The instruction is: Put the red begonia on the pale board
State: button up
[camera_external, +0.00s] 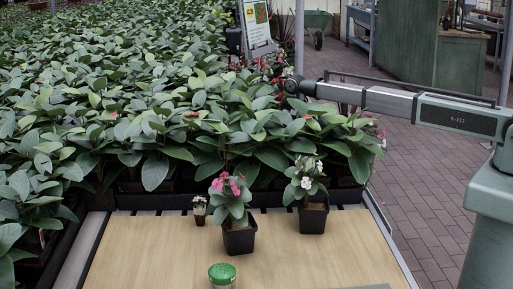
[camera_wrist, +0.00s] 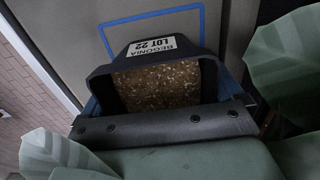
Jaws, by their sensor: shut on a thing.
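In the wrist view a black pot (camera_wrist: 160,48) of brown soil, labelled "BEGONIA LOT 22", is held against the dark bolted bar of my gripper (camera_wrist: 165,118). Large green leaves show at the right and lower left; no flower is visible there, so its colour cannot be told. In the external view my arm reaches left to the plant bed, its end (camera_external: 292,85) among leaves; fingers and held pot are hidden. Small red blooms (camera_external: 265,65) show near it. The pale wooden board (camera_external: 140,250) lies in front, well apart from my arm's end.
On the board stand a pink-flowered potted plant (camera_external: 238,238), a white-flowered one (camera_external: 312,217), a tiny potted plant (camera_external: 200,218) and a green-lidded jar (camera_external: 222,275). The board's left part is clear. Dense foliage (camera_external: 110,110) fills the back; brick paving (camera_external: 425,190) lies right.

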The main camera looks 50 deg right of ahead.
jog(key=o, duration=0.9)
jog(key=shift+f, duration=0.1)
jog(key=shift+c, duration=0.2)
notch_tip(320, 180, up, 12)
